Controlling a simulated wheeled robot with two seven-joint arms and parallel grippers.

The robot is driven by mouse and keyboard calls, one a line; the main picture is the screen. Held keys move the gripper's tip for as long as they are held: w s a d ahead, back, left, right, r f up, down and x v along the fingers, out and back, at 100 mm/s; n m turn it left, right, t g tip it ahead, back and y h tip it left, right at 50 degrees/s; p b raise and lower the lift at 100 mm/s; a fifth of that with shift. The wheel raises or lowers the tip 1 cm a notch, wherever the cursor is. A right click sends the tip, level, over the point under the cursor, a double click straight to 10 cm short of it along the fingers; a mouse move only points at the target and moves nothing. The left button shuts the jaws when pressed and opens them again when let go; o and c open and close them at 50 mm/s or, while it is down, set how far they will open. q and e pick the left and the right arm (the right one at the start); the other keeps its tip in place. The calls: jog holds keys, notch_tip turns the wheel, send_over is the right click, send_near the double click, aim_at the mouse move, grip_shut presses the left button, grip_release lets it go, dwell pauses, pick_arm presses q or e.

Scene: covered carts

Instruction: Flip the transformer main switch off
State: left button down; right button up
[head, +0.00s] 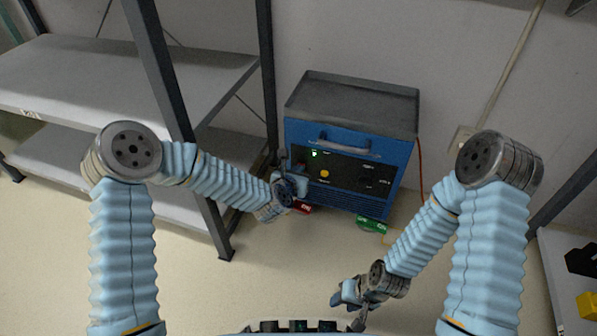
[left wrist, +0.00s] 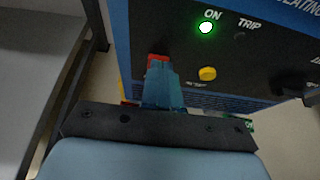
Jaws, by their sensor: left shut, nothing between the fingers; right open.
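The blue transformer box (head: 399,148) stands against the wall with a black front panel. Its green ON light (head: 314,154) is lit and also shows in the left wrist view (left wrist: 205,27). A yellow knob (head: 324,174) sits below the light; it also shows in the left wrist view (left wrist: 207,73). A red part, apparently the main switch (left wrist: 157,58), shows at my left fingertips, mostly hidden behind them. My left gripper (head: 293,172) is shut and empty at the panel's left side; I cannot tell whether it touches the red part. My right gripper (head: 348,306) is open, low and away from the box.
An orange cable (head: 420,165) runs down the right side.

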jog(key=shift+r+p, duration=0.35)
jog(key=shift+r, duration=0.25)
dwell(0.3)
